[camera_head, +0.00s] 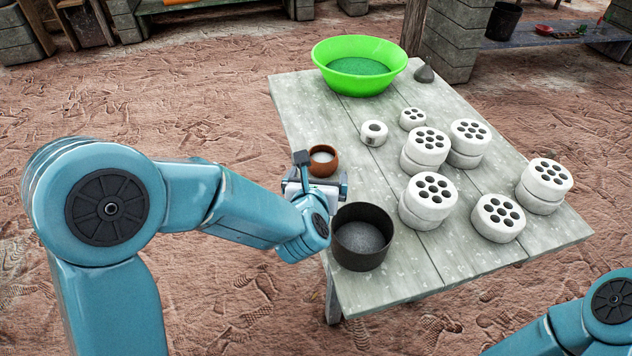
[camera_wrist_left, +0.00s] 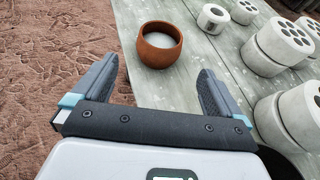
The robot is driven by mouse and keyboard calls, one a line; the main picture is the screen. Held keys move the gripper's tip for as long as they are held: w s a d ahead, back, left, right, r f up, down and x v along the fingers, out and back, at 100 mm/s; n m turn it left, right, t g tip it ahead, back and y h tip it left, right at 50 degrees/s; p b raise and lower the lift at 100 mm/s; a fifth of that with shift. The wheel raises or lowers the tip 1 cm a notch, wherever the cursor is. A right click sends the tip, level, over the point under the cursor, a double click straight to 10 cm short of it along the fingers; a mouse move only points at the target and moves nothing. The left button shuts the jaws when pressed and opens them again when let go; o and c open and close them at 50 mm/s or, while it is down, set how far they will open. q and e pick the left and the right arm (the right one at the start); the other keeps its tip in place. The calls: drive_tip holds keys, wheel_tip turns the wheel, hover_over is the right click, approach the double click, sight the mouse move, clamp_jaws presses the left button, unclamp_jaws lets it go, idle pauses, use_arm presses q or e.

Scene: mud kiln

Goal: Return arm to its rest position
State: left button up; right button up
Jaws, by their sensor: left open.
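My left arm comes in from the left in the head view, with its gripper (camera_head: 316,188) at the near left edge of the table. In the left wrist view the left gripper (camera_wrist_left: 150,95) has its two fingers wide apart with nothing between them. A small brown clay pot (camera_head: 323,160) with pale contents stands on the table just beyond the gripper; it also shows in the left wrist view (camera_wrist_left: 152,58), ahead of the fingers and apart from them. Part of my right arm shows at the lower right of the head view; its gripper is out of frame.
The grey wooden table (camera_head: 400,284) holds a dark pot (camera_head: 366,258) close to my left gripper, a green basin (camera_head: 383,48) at the back and several white perforated cylinders (camera_head: 434,185). A small white ring (camera_head: 373,140) stands mid-table. Bare reddish ground (camera_head: 190,95) lies left of the table.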

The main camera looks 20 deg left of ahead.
use_arm(q)
drive_tip(key=shift+v, duration=1.35)
drive_tip(key=shift+r, duration=0.1)
